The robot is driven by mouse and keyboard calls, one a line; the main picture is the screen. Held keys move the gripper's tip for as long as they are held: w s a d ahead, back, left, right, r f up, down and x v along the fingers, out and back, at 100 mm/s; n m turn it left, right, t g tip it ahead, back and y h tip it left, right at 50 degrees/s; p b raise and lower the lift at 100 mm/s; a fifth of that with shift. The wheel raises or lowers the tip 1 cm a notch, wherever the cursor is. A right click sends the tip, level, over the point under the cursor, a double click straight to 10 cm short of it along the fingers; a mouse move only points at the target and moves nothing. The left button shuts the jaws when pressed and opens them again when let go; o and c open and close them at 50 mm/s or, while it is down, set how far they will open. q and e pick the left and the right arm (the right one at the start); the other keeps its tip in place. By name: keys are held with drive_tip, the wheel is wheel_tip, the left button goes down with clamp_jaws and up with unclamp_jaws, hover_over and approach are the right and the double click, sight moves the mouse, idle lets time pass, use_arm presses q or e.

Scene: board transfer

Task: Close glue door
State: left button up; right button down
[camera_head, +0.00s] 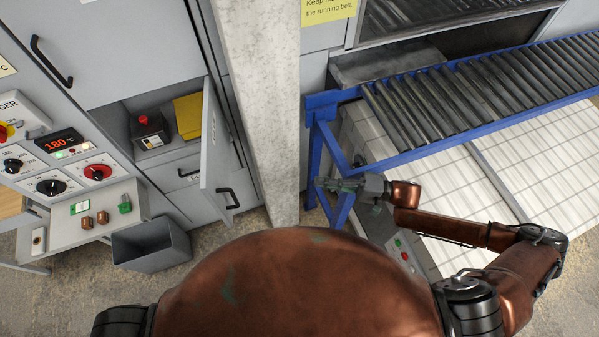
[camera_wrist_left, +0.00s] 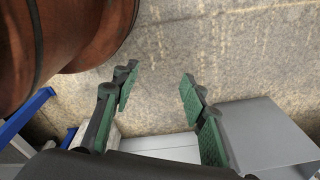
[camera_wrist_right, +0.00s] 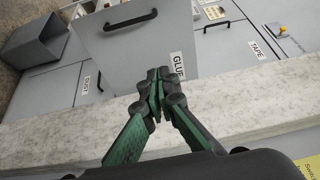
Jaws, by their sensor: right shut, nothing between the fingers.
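The glue door (camera_head: 212,145) stands open in the head view, swung out from its cabinet compartment and seen almost edge-on. In the right wrist view, the grey door panel (camera_wrist_right: 130,45) shows a black handle (camera_wrist_right: 131,21) and a "GLUE" label (camera_wrist_right: 178,65). My right gripper (camera_head: 320,184) is shut and empty, right of the concrete pillar and apart from the door. In the right wrist view, its fingertips (camera_wrist_right: 160,76) overlap the door's lower edge. My left gripper (camera_wrist_left: 160,82) is open and empty above the floor, and is out of the head view.
The concrete pillar (camera_head: 262,90) stands between the door and my right gripper. A red-topped device (camera_head: 149,133) and yellow item (camera_head: 188,117) sit in the open compartment. A grey bin (camera_head: 150,245) stands below. A blue-framed roller conveyor (camera_head: 470,95) is at right.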

use_arm(q)
drive_tip(key=shift+s+a+r+p, duration=0.1)
drive_tip(key=shift+s+r+p, duration=0.05)
drive_tip(key=shift+r+p, duration=0.55)
drive_tip(key=shift+s+r+p, duration=0.15)
drive_tip(key=shift+r+p, duration=0.45)
drive_tip(key=shift+r, duration=0.05)
use_arm(e)
drive_tip(key=x, duration=0.9)
drive_tip(key=shift+w+a+r, duration=0.15)
drive_tip(key=shift+a+r, duration=0.05)
drive_tip(key=shift+a, duration=0.15)
